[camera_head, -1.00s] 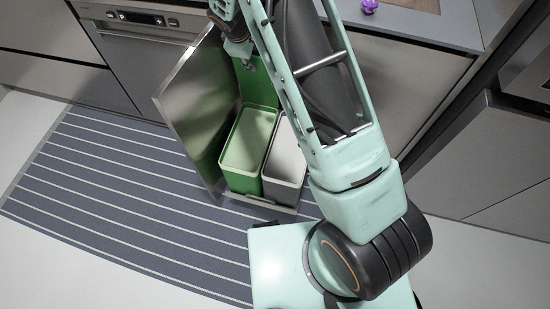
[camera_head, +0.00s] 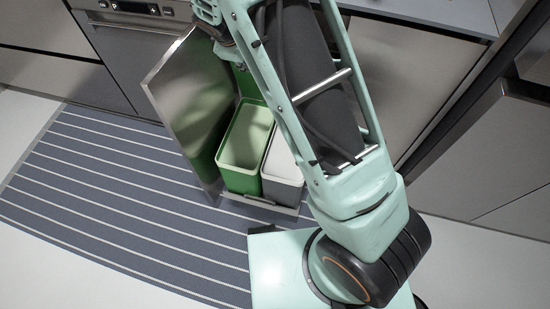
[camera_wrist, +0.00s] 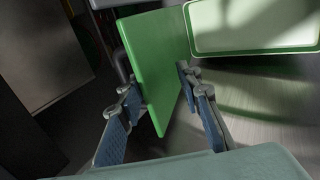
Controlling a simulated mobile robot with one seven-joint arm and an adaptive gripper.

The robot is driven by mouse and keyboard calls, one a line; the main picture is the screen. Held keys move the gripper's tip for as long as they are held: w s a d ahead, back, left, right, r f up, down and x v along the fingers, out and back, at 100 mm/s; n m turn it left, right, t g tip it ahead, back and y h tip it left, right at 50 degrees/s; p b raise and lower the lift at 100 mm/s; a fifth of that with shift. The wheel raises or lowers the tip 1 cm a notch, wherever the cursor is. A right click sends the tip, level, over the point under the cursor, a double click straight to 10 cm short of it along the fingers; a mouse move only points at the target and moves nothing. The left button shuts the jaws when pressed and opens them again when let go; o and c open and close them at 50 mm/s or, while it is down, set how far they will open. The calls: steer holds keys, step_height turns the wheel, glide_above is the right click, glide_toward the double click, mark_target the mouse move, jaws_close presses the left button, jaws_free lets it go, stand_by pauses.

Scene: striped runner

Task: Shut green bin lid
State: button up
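The green bin (camera_head: 244,150) stands open in a pulled-out cabinet unit, its inside facing up. Its green lid (camera_head: 247,84) stands raised at the bin's back edge, partly hidden by my arm. In the wrist view the lid (camera_wrist: 158,60) is a flat green panel reaching between the two fingers of my gripper (camera_wrist: 157,84). The fingers are apart, one on each side of the panel; whether either touches it I cannot tell. The bin's pale green rim (camera_wrist: 255,50) shows at the upper right there. In the head view the fingers are largely hidden at the top, near the lid.
A grey bin (camera_head: 284,168) stands right beside the green one. The steel cabinet front (camera_head: 188,105) stands tilted on their left. An oven (camera_head: 135,60) and counter lie behind. A striped runner (camera_head: 110,190) covers open floor at left.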

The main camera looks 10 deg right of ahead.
steer(key=shift+s, duration=0.1)
steer(key=s+b, duration=0.1)
steer(key=b, duration=0.2)
steer(key=s+a+f+b, duration=0.1)
steer(key=s+b, duration=0.1)
steer(key=b, duration=0.2)
steer(key=shift+s+a+f+t, duration=0.1)
steer(key=shift+a+f+t, duration=0.1)
steer(key=shift+t, duration=0.1)
steer(key=shift+r, duration=0.1)
